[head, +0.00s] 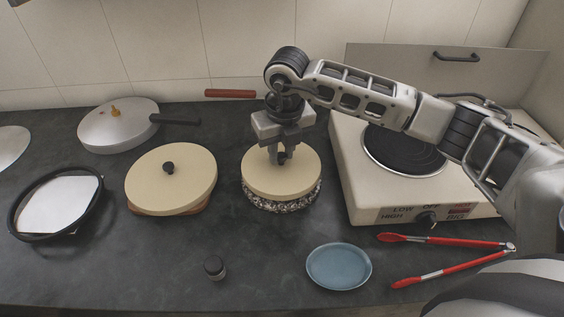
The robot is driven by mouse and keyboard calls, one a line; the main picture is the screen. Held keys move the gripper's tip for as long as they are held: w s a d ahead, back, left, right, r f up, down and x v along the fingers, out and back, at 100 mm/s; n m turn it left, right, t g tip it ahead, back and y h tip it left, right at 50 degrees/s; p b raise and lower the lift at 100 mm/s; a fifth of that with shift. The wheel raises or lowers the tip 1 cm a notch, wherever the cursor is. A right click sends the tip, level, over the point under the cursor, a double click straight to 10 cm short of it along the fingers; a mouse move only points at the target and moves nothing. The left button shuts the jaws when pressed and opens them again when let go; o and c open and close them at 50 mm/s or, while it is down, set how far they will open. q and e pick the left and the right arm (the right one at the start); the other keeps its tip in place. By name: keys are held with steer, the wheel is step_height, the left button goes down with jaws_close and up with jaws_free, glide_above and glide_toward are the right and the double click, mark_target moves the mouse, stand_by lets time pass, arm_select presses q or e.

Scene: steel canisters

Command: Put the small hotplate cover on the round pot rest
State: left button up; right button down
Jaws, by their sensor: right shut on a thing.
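The small hotplate cover (281,180) is a cream disc in the middle of the head view. My right gripper (280,155) comes down over it from above and is shut on its knob, which the fingers mostly hide. The round pot rest (284,204), with a dark speckled edge, is directly under the cover. The cover hides most of its top and looks level and roughly centred. I cannot tell whether the cover touches the rest or sits just above it. My left gripper is not in view.
A larger cream cover (171,184) with a black knob lies on a wooden base to the left. The hotplate (348,170) with a bare black coil stands right. A blue plate (339,267), red tongs (445,239), a small dark jar (214,266) and a lidded pan (118,131) surround them.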

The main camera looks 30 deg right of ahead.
mark_target(285, 169)
step_height(285, 169, down, 2)
steer(key=shift+f, duration=0.1)
steer(key=c, duration=1.6)
jaws_free()
steer(key=shift+f+b, duration=0.1)
steer(key=shift+b, duration=0.25)
steer(key=shift+c, duration=0.2)
steer(key=o, duration=0.4)
step_height(285, 169, up, 12)
steer(key=s, duration=0.1)
steer(key=shift+s+r, duration=0.2)
steer(key=shift+s, duration=0.1)
